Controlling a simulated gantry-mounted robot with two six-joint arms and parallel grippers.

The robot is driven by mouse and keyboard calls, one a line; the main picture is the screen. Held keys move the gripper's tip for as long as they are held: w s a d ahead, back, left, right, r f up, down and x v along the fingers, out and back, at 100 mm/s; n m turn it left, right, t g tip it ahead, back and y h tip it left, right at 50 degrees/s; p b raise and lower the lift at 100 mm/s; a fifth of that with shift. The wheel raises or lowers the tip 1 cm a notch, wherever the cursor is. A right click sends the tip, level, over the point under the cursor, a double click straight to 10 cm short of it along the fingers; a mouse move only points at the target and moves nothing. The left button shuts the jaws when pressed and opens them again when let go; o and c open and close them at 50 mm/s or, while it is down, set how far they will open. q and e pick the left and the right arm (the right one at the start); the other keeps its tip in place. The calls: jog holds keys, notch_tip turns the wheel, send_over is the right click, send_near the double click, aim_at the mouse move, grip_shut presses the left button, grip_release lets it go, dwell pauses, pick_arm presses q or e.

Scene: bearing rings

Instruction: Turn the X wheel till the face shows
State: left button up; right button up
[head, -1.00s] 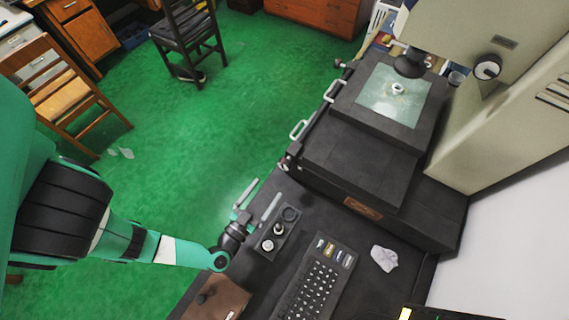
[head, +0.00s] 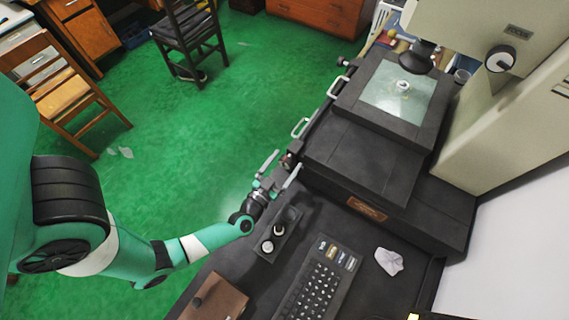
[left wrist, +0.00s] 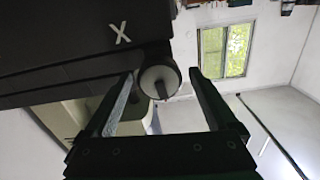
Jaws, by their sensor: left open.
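The X wheel (left wrist: 159,77) is a dark round knob with a pale face, on the side of the black machine body beside a white letter X (left wrist: 119,34). My left gripper (left wrist: 163,80) is open, its two fingers on either side of the wheel in the left wrist view; I cannot tell whether they touch it. In the head view my left gripper (head: 280,170) is at the left front corner of the machine. A small pale ring (head: 403,86) lies on the glass stage (head: 385,106) under the lens. My right gripper is out of view.
A keyboard (head: 317,284), a knob box (head: 277,238), a crumpled white cloth (head: 389,262) and a brown box (head: 214,298) lie on the dark bench. White handles (head: 301,128) stick out from the machine's left side.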

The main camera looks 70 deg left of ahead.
pick_arm(q)
jog(key=c, duration=1.4)
jog(key=shift+o, duration=0.2)
jog(key=shift+n, duration=0.4)
jog(key=n, duration=0.2)
jog(key=shift+n, duration=0.4)
jog(key=n, duration=0.3)
jog(key=shift+s+a+n, duration=0.1)
jog(key=shift+n, duration=0.2)
jog(key=n, duration=0.3)
jog(key=shift+f+n+b, duration=0.1)
jog(key=shift+n+b, duration=0.2)
jog(key=shift+b, duration=0.05)
jog(key=shift+n+b, duration=0.3)
jog(key=shift+n, duration=1.3)
